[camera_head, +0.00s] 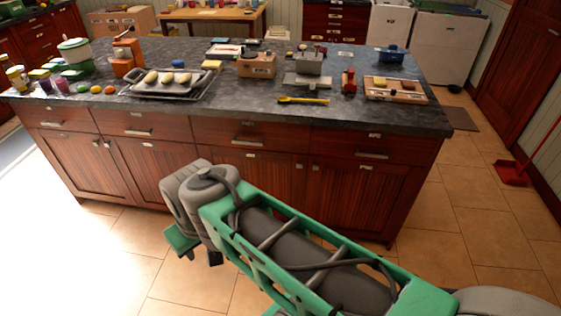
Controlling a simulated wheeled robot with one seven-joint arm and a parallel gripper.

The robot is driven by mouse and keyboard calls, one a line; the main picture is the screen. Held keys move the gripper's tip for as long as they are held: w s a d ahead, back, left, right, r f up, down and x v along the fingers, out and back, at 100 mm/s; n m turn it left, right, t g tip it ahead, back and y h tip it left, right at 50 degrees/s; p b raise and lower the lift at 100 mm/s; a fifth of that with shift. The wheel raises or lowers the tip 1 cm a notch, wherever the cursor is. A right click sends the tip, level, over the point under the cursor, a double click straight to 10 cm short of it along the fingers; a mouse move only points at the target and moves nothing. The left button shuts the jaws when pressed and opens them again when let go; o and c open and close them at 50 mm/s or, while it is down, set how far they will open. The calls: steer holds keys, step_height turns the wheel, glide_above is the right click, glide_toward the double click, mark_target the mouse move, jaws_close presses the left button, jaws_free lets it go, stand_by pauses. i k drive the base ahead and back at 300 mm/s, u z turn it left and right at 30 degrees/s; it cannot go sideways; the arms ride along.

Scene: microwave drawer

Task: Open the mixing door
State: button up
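The kitchen island has a row of reddish-brown wooden doors below a row of drawers. The doors show as a far left one (72,160), a second one (150,165), a third one (275,180) partly behind my arm, and a right one (362,200). All look closed. Small pale labels sit on the fronts, too small to read, so I cannot tell which is the mixing door. My gripper (197,252) hangs at the end of my green and grey arm, in front of the second door and apart from it. Whether its fingers are open is unclear.
Four-handled drawers aside, the dark stone countertop (230,108) holds a baking tray (172,93), a wooden board (396,97), a yellow utensil (303,100) and other items. Tiled floor is clear before the island. A red dustpan (511,173) stands at the right.

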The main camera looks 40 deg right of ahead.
mark_target(352, 198)
steer(key=u, duration=0.05)
steer(key=i, duration=0.7)
steer(key=z, duration=0.8)
steer(key=i, duration=0.45)
steer(key=z, duration=0.45)
